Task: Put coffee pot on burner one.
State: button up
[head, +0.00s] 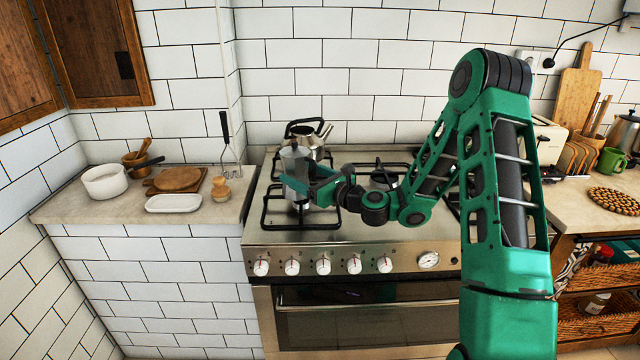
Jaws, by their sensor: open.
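The silver coffee pot (296,163) is upright over the front left burner grate (275,214) of the stove. Its base is partly hidden, so I cannot tell exactly how it rests on the grate. My gripper (303,185) is open at the right side of the pot, with its green fingers close around or beside the pot's lower body. I cannot tell whether they touch it.
A metal kettle (314,137) stands just behind the pot on the rear left burner. The left counter (120,207) holds a white pot (105,184), a white dish (173,204) and cutting boards (178,179). The right counter holds a toaster (549,139) and a green mug (611,161).

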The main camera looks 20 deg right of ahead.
jog(key=v, duration=0.9)
jog(key=shift+s, duration=0.2)
jog(key=shift+d, duration=0.1)
